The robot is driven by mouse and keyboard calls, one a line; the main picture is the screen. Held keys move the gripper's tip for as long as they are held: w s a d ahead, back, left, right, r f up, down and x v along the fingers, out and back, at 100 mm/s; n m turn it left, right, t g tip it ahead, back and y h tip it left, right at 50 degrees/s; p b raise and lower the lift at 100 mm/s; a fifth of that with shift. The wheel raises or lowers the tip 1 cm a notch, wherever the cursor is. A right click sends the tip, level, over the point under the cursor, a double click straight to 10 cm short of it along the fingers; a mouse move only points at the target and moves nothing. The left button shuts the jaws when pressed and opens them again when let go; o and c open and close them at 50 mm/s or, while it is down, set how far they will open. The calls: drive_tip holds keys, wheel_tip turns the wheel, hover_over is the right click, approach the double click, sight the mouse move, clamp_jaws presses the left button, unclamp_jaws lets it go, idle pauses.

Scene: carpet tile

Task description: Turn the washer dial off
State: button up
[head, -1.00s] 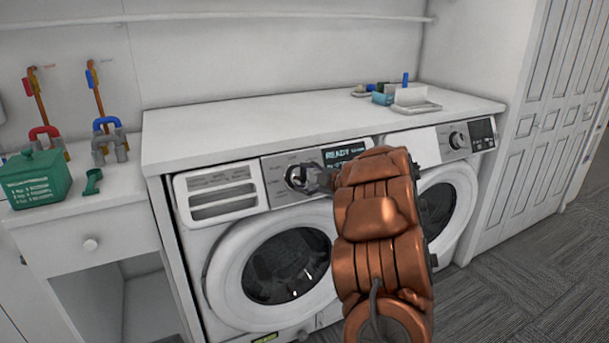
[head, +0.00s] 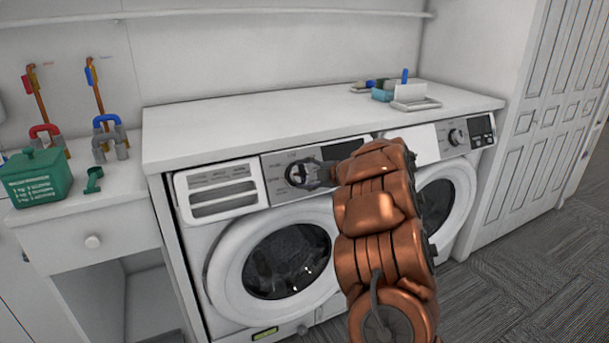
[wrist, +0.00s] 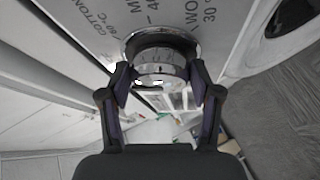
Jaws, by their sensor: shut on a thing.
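The washer (head: 225,275) is the left of two white front-loading machines under the counter. Its silver dial (head: 293,174) sits on the grey control panel, partly hidden by my gripper (head: 308,174). In the wrist view, the chrome dial (wrist: 160,70) lies between the two dark fingers of my gripper (wrist: 160,84), which is shut on it from both sides. Printed program labels surround the dial. The washer's display (head: 341,151) is dark, partly covered by my copper arm. The round door is closed.
A second machine (head: 448,205) with its own dial stands to the right. The counter (head: 270,125) above holds a tray (head: 416,104) and small items at its right. A green box (head: 36,178) stands on the left cabinet. Carpet tile is clear at lower right.

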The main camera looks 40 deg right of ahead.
drive_tip(key=o, duration=1.1)
drive_tip(key=v, duration=1.2)
